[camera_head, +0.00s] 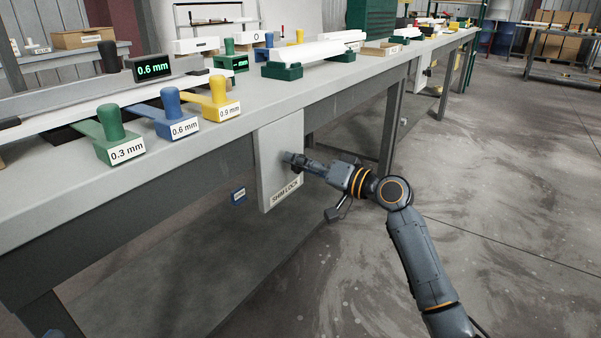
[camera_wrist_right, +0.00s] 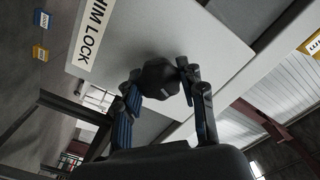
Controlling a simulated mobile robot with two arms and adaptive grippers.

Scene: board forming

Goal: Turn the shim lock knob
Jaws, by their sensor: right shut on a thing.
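The shim lock panel (camera_head: 278,160) is a grey plate on the front of the workbench, with a white "SHIM LOCK" label (camera_head: 285,191) near its bottom. In the right wrist view the panel (camera_wrist_right: 215,45) fills the upper middle, with its label (camera_wrist_right: 91,32) at the left. The dark shim lock knob (camera_wrist_right: 159,79) sticks out from the panel. My right gripper (camera_head: 297,160) is at the panel face. In the wrist view my right gripper (camera_wrist_right: 160,84) is shut on the knob, one finger on each side. In the head view the fingers mostly hide the knob. My left gripper is not in view.
On the bench (camera_head: 220,110) stand green 0.3 mm (camera_head: 112,130), blue 0.6 mm (camera_head: 174,112) and yellow 0.9 mm (camera_head: 217,100) shim handles. A display (camera_head: 153,69) reads 0.6 mm. Floor right of the bench is clear.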

